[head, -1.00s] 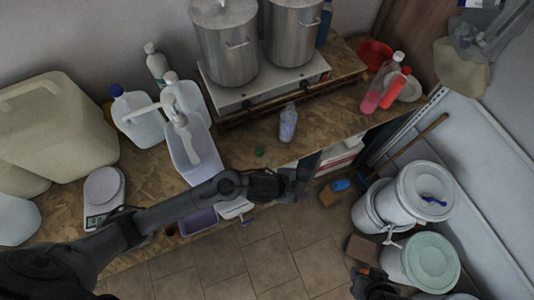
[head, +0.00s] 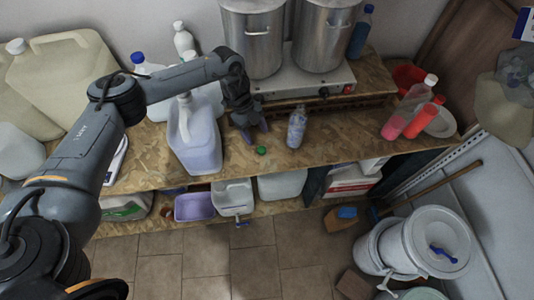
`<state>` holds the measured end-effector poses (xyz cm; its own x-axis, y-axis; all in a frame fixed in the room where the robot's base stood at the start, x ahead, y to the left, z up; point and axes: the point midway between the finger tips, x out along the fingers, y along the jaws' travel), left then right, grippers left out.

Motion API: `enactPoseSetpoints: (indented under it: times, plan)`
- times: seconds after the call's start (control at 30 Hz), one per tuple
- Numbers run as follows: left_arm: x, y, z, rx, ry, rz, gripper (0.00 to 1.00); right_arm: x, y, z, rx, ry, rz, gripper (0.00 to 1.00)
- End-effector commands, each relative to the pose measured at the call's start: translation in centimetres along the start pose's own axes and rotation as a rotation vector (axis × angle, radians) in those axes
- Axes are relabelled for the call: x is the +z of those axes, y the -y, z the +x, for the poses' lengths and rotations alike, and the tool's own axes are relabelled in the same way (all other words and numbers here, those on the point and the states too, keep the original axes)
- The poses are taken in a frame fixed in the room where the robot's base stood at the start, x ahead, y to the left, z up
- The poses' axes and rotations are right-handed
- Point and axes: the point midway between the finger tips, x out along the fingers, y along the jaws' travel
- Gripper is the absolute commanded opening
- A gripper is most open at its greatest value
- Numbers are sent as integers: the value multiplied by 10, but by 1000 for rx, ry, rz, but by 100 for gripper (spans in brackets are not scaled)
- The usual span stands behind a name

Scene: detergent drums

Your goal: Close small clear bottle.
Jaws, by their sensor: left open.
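The small clear bottle (head: 297,129) stands upright on the wooden worktop in front of the hot plate. Its top appears uncapped, though it is small to make out. A green cap (head: 261,150) lies on the worktop to the left of the bottle, near the front edge. My left gripper (head: 256,133) is open and empty, its fingers pointing down just behind the cap and left of the bottle, apart from the bottle. The exact height of the fingertips over the worktop is hard to tell. My right gripper is not in view.
Two steel pots (head: 252,40) stand on a hot plate (head: 330,80) behind the bottle. A pale jug (head: 195,145) stands close left of my gripper. Red-liquid bottles (head: 410,105) are at the right. The worktop right of the small bottle is clear.

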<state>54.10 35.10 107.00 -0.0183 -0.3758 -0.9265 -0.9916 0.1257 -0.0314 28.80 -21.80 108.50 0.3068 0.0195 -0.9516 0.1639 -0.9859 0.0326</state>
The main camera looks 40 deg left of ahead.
Motion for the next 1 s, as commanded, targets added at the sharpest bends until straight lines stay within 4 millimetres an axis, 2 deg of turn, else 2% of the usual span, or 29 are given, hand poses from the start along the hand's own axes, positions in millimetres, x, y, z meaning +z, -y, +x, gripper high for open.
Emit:
enactPoseSetpoints:
  times: [0.1,0.2,0.57,0.77,1.0]
  plan:
    - [13,-1,-16,6,-4,-37,66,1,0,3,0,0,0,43]
    - [18,-3,-22,11,-6,-53,66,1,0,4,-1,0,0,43]
    - [19,-4,-24,11,-8,-57,66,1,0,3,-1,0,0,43]
    - [20,-4,-12,12,-8,-56,66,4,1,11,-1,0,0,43]
    - [20,-4,21,12,-8,-55,66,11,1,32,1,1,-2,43]
